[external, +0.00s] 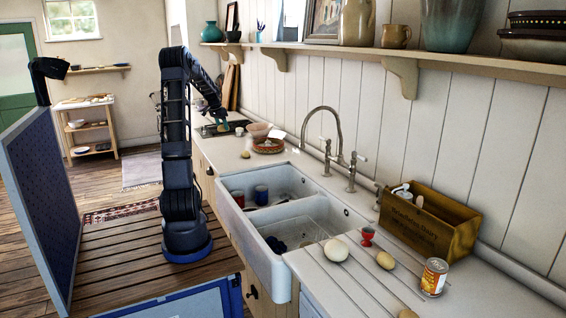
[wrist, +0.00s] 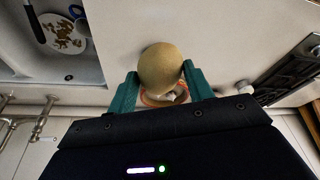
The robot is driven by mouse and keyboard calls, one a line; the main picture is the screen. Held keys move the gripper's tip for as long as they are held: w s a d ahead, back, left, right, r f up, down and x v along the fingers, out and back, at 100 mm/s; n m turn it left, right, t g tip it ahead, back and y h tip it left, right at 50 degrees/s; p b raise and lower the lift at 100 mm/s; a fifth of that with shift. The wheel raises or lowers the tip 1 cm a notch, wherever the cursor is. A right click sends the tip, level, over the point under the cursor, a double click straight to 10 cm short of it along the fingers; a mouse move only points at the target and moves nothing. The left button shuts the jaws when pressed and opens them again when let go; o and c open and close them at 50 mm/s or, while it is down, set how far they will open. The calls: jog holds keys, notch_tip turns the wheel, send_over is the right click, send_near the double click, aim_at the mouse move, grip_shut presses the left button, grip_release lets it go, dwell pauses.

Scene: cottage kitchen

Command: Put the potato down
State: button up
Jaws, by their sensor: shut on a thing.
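A round tan potato (wrist: 160,68) sits between the green fingers of my gripper (wrist: 160,88) in the wrist view. The gripper is shut on it. In the external view my gripper (external: 223,120) is at the far part of the counter, beyond the sink; the potato in it is too small to make out there. The white countertop (wrist: 215,35) shows around the potato. Part of an orange-rimmed round thing shows just past the potato, mostly hidden by it and the fingers. I cannot tell the height above the counter.
The double sink (external: 290,215) holds mugs and dishes; the tap (external: 325,135) stands behind it. A dark rack (wrist: 293,70) is at right in the wrist view. A wooden crate (external: 430,222) and can (external: 434,277) stand front right.

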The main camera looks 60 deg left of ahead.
notch_tip(320, 180, down, 19)
jog(key=shift+f, duration=0.1)
dwell(0.5)
jog(key=shift+f, duration=0.1)
jog(key=o, duration=1)
jog(key=v, duration=1.2)
jog(key=shift+w+d, duration=0.1)
